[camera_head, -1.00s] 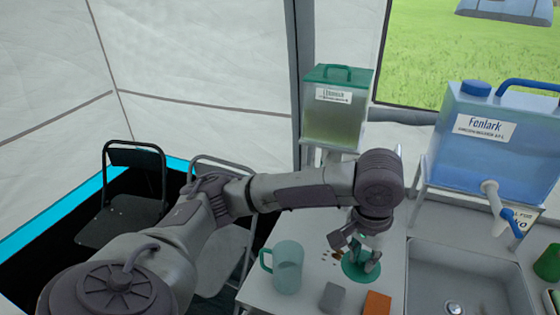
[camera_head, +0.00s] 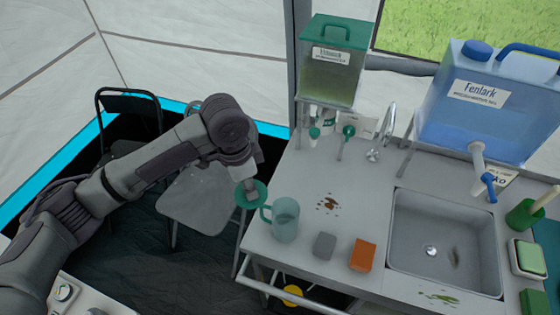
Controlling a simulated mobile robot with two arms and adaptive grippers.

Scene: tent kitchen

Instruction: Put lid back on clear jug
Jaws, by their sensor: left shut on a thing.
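The clear teal jug (camera_head: 286,222) stands upright on the counter near its left edge, open at the top, with its handle on the left. The round green lid (camera_head: 243,200) is held in my left gripper (camera_head: 250,186), just left of the jug's handle and apart from the jug's rim. My left gripper is shut on the lid and points down; the arm comes in from the left. The fingertips are small and partly hidden by the wrist. My right gripper is not in view.
A grey block (camera_head: 324,245) and an orange block (camera_head: 363,255) lie right of the jug. Brown crumbs (camera_head: 328,203) lie behind them. The sink (camera_head: 440,240) is to the right. A green-lidded dispenser (camera_head: 333,75) and the blue Fenlark water container (camera_head: 485,105) stand at the back.

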